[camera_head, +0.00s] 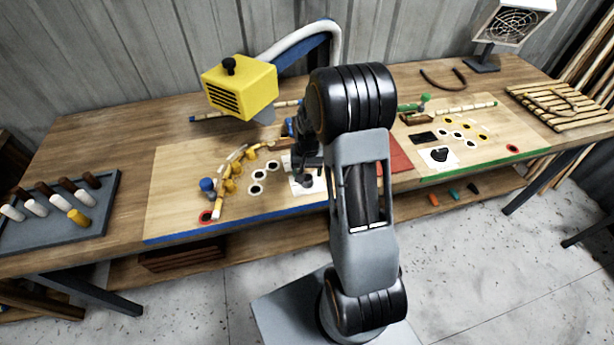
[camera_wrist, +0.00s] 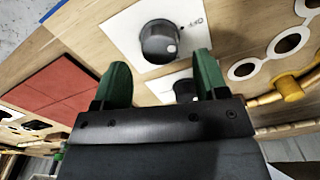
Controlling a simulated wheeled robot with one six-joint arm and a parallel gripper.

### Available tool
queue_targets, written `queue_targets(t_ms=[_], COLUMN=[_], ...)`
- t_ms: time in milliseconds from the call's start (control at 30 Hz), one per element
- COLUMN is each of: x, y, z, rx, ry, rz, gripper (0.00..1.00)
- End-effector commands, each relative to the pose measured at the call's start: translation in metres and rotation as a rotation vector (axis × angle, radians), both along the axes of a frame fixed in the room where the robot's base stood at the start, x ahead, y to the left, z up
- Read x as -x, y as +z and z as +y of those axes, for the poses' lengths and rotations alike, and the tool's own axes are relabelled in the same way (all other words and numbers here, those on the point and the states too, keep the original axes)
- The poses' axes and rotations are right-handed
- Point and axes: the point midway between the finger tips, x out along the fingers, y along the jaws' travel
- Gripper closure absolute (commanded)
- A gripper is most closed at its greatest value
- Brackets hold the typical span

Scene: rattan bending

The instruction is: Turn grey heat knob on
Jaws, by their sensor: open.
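A dark grey round knob (camera_wrist: 158,42) with a pale dot on its face sits on a white plate (camera_wrist: 128,28) in the wrist view. A second dark knob (camera_wrist: 186,90) on another white plate shows partly behind my gripper. My gripper (camera_wrist: 162,76), with two green fingers, is open and empty, its fingertips to either side of and short of the first knob. In the head view my gripper (camera_head: 307,168) hangs over the white plates (camera_head: 314,186), hiding the knobs in part.
A blue-edged board (camera_head: 180,190) holds yellow pegs and white rings. A red pad (camera_head: 398,155) lies to the right. A tray of pegs (camera_head: 62,232) is at the far left.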

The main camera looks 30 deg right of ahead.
Motion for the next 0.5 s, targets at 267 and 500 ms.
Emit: queue_targets(t_ms=[267,500], x=[0.000,0.000], y=[-0.030,-0.037], z=[0.000,0.000], rx=[-0.001,0.000], ry=[0.000,0.000], rz=[0.002,0.000], gripper=[0.33,0.33])
